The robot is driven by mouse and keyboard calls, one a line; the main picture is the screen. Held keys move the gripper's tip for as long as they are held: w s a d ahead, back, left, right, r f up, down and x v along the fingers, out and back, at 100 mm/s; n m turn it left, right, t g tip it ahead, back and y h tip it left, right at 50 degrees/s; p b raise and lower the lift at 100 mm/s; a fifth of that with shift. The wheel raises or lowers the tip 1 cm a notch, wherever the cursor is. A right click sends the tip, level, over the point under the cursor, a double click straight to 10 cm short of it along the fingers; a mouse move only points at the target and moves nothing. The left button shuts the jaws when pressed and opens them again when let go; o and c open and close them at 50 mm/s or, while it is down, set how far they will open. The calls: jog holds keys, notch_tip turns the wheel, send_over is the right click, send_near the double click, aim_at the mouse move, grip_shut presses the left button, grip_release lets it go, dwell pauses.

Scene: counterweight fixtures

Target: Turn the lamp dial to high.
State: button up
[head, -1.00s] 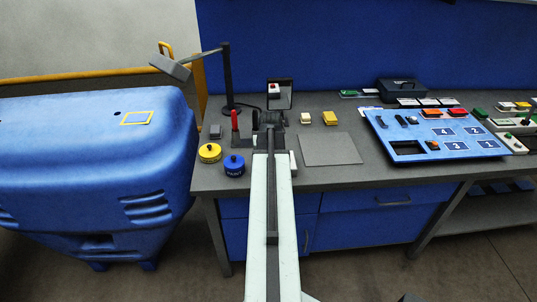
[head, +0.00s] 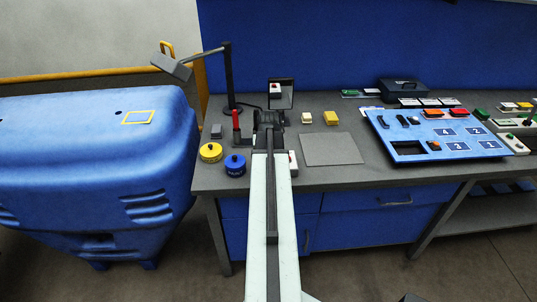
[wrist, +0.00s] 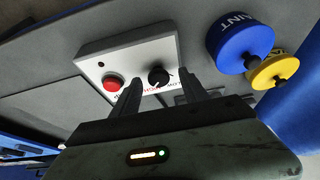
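The lamp dial is a round black knob (wrist: 158,76) on a white control box (wrist: 128,54), seen in the wrist view. A red button (wrist: 113,82) sits left of the knob, and small red and black lettering lies below it. My gripper (wrist: 160,94) is open, its two dark fingers apart on either side of the knob's near side. I cannot tell whether they touch it or where the knob points. In the head view my arm hides most of the box; a white edge (head: 293,163) shows at its right. The desk lamp (head: 228,78) stands behind, left of my arm.
A blue paint pot (head: 235,165) and a yellow pot (head: 210,152) stand left of my arm. A red-handled lever (head: 236,120) is close behind them. A grey mat (head: 332,149) and a blue panel (head: 436,133) lie to the right on the workbench.

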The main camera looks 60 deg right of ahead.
jog(key=p+v, duration=0.7)
jog(key=v, duration=0.1)
jog(key=shift+w+f, duration=0.1)
jog(key=w+a+f+n+t+y+b, duration=0.15)
jog(key=w+a+n, duration=0.25)
jog(key=w+a, duration=1.05)
jog(key=w+a+f+n+b, duration=0.15)
jog(key=w+a, duration=0.35)
jog(key=a, duration=0.5)
jog(key=w+a+f+n, duration=0.15)
jog(key=w+a, duration=0.25)
jog(key=a, duration=0.6)
jog(key=a+n+g+y, duration=0.1)
jog(key=a+n+y, duration=0.15)
jog(key=a, duration=1.05)
jog(key=s+a+f+n+g+b, duration=0.1)
jog(key=s+a+g, duration=0.2)
jog(key=s+a, duration=0.3)
jog(key=shift+a+f, duration=0.3)
jog(key=shift+a, duration=0.4)
